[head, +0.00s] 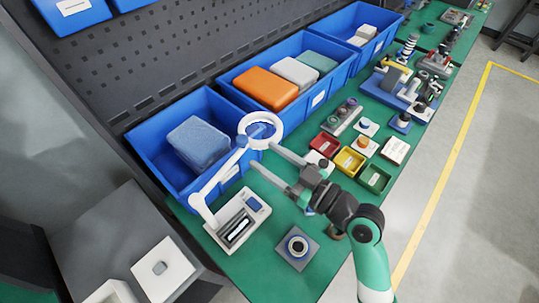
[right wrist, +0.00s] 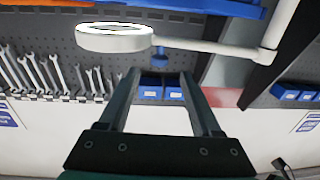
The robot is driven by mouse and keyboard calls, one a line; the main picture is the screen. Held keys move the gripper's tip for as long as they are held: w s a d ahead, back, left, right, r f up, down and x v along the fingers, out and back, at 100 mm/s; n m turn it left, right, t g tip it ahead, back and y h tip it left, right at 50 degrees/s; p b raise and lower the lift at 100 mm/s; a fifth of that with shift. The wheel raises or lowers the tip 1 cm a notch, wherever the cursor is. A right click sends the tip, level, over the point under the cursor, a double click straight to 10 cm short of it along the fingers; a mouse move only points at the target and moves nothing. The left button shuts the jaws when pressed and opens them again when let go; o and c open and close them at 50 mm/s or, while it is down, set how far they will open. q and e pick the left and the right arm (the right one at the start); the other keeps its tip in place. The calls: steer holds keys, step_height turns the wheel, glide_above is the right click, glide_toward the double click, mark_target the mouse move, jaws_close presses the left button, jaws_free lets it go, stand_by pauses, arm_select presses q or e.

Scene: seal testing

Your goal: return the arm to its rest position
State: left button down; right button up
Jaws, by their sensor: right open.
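My right gripper (head: 262,157) is open and empty above the green bench, its two fingers spread toward the left near the white ring lamp. In the right wrist view the open gripper (right wrist: 160,72) has nothing between its fingers. My right arm comes in from the lower right over the bench's front edge. My left gripper does not show.
The ring lamp (head: 262,124) on its jointed arm stands close to the fingers. Blue bins (head: 178,187) line the back. Small red, yellow and green trays (head: 348,160) lie right of the gripper. A grey square block (head: 297,247) sits in front.

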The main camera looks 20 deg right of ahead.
step_height(320, 180, up, 24)
steer(key=a+n+t+y+p, duration=0.2)
steer(key=a+n+t, duration=0.1)
steer(key=t, duration=0.1)
steer(key=s+d+r+m+t+h, duration=0.4)
steer(key=s+r, duration=0.1)
steer(key=r, duration=0.4)
steer(key=s+d+r+m+t+h, duration=0.4)
steer(key=s+r+h, duration=0.1)
steer(key=r, duration=0.3)
step_height(320, 180, up, 38)
steer(key=p, duration=3.8)
steer(key=shift+w+a+g+y, duration=0.2)
steer(key=shift+w+g+y, duration=0.1)
steer(key=shift+y, duration=0.1)
steer(key=shift+f, duration=0.1)
